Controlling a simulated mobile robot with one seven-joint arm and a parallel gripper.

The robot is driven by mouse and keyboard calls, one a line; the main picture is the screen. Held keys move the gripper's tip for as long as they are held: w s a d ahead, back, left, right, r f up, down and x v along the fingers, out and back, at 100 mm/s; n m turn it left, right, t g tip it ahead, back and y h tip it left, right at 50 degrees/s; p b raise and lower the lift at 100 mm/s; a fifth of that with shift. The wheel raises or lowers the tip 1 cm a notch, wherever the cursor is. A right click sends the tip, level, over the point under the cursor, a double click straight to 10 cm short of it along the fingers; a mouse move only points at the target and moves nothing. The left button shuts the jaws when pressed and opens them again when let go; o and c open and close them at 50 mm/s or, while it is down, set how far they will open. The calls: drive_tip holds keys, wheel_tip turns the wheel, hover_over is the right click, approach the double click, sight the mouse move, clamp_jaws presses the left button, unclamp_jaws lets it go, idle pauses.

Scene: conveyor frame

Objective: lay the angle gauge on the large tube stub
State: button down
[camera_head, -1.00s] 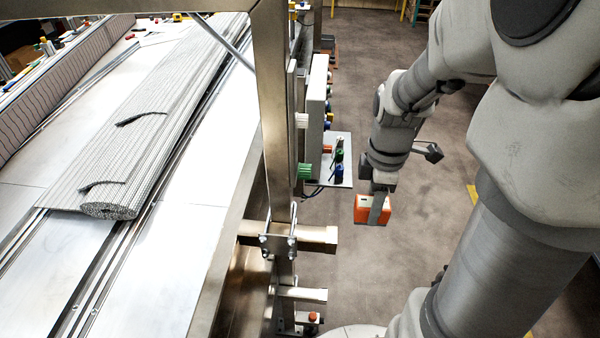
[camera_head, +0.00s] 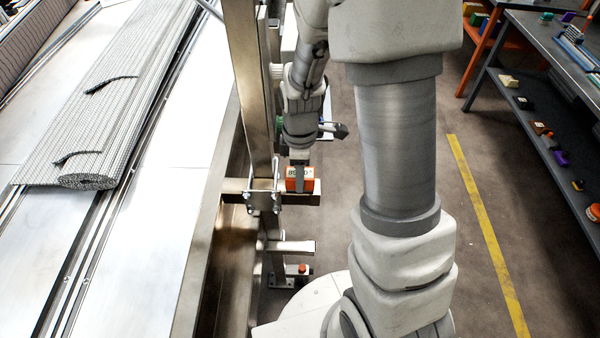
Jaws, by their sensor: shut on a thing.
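The angle gauge (camera_head: 293,184) is a small orange box with a pale number display facing the camera. My gripper (camera_head: 300,172) is shut on it from above and holds it upright. The large tube stub (camera_head: 303,199) is the upper square metal tube jutting right from the conveyor frame's upright. The gauge appears just above or behind the stub, near its free end. I cannot tell whether they touch. A smaller stub (camera_head: 295,248) juts out lower down, below the large one.
A clamp plate with bolts (camera_head: 263,198) sits on the upright post (camera_head: 252,100), left of the gauge. The conveyor bed (camera_head: 175,215) with a rolled grey mat (camera_head: 118,100) lies left. A grey shelf bench (camera_head: 540,100) stands right, past a yellow floor line (camera_head: 485,235).

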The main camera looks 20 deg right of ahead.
drive_tip(key=shift+f, duration=0.2)
drive_tip(key=shift+c, duration=1.4)
unclamp_jaws()
drive_tip(key=shift+r, duration=0.1)
wheel_tip(320, 180, up, 12)
drive_tip(key=p, duration=0.1)
drive_tip(key=s+r+m+t, duration=0.5)
drive_tip(key=s+r+m, duration=0.9)
drive_tip(key=shift+r+t, duration=0.15)
drive_tip(key=shift+t, duration=0.15)
